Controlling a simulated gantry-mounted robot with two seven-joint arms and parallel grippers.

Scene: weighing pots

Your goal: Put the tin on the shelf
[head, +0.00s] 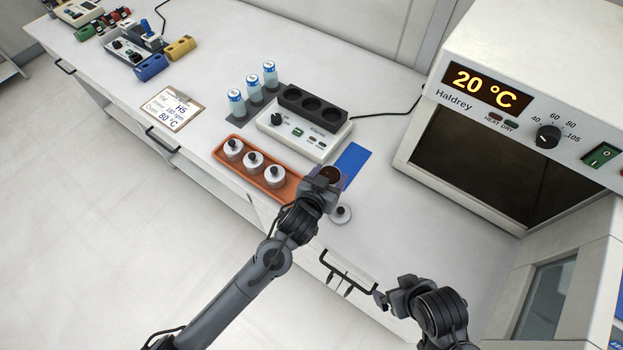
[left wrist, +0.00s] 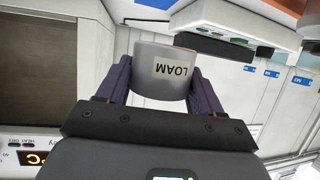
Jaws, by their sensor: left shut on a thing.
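My left gripper (head: 326,180) is shut on a grey metal tin. The tin's open top shows dark brown soil (head: 330,174) in the head view. In the left wrist view, the tin (left wrist: 162,78) sits between the two fingers, its LOAM label upside down in the picture. It is above the bench, near the right end of the orange tray. The oven (head: 500,85) at the right reads 20 °C and has a dark front (head: 480,165); I cannot make out a shelf inside. My right gripper (head: 384,299) is empty near the bench's front edge; its opening is unclear.
A round lid (head: 341,214) with a black knob lies beside my left gripper. The orange tray (head: 226,160) holds three knobbed lidded tins. Behind are a stirrer-like unit (head: 300,140), blue-capped bottles (head: 236,104) and a blue mat (head: 352,160). Bench before the oven (head: 420,215) is clear.

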